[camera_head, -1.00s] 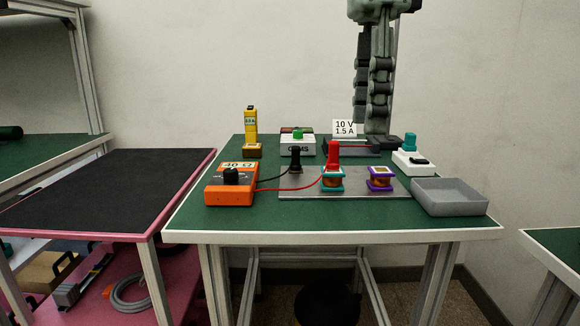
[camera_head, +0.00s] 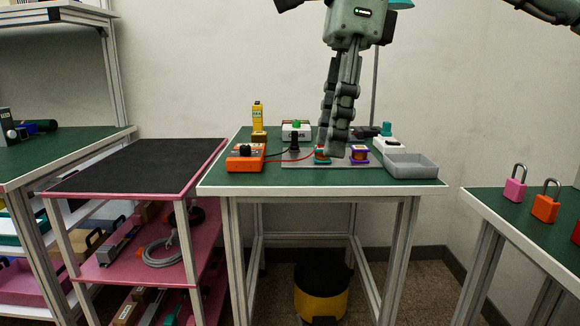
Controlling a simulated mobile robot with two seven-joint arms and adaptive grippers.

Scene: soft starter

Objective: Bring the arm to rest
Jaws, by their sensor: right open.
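My right gripper (camera_head: 335,146) hangs fingers down from the top of the head view, in front of the bench. Its fingers look spread apart, one partly behind the other, and hold nothing that I can see. In the picture they cover part of the grey board (camera_head: 295,160) and one of its two coils (camera_head: 321,155); I cannot tell how high above them they are. The other coil (camera_head: 359,153) shows just right of the fingertips. My left gripper is not in view.
The green bench (camera_head: 235,180) carries an orange resistor box (camera_head: 245,160) with leads, a yellow meter (camera_head: 257,118), a white box (camera_head: 296,131) and a grey tray (camera_head: 411,166). A pink cart (camera_head: 185,192) stands left.

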